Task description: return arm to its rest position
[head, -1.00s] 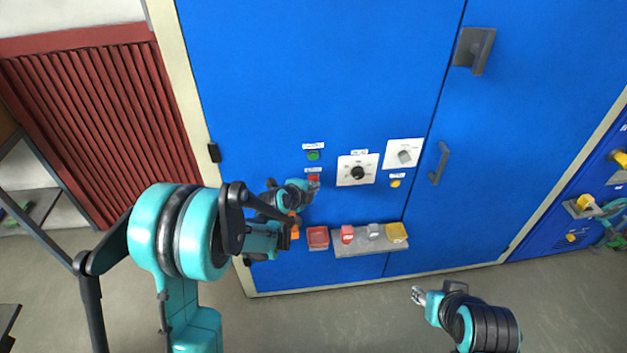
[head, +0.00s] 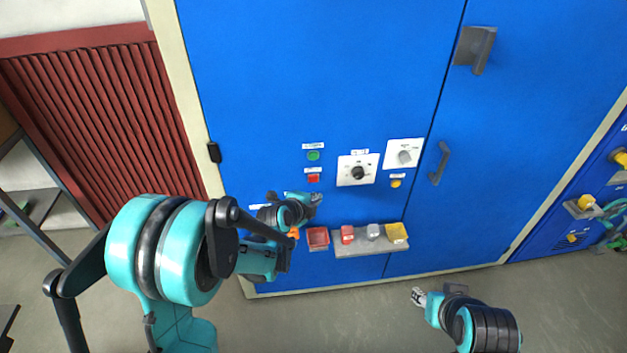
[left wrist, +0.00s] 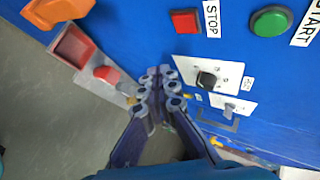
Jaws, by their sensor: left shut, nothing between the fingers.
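My left gripper (head: 316,198) is in front of the blue cabinet (head: 300,60), below the red stop button (head: 313,178) and the green start button (head: 313,155). Its fingers are together and empty; they also show in the left wrist view (left wrist: 160,82), apart from the red button (left wrist: 186,22) and green button (left wrist: 270,21) there. My right gripper (head: 419,297) is low at the right over the floor, small in the head view; whether its fingers are open or shut is unclear.
A grey shelf (head: 370,247) with red, grey and yellow items sticks out below the panel. A red tray (head: 317,238) is beside it. Black knob (head: 358,173), grey knob (head: 404,157) and door handles (head: 440,163) protrude. The floor (head: 350,310) in front is open.

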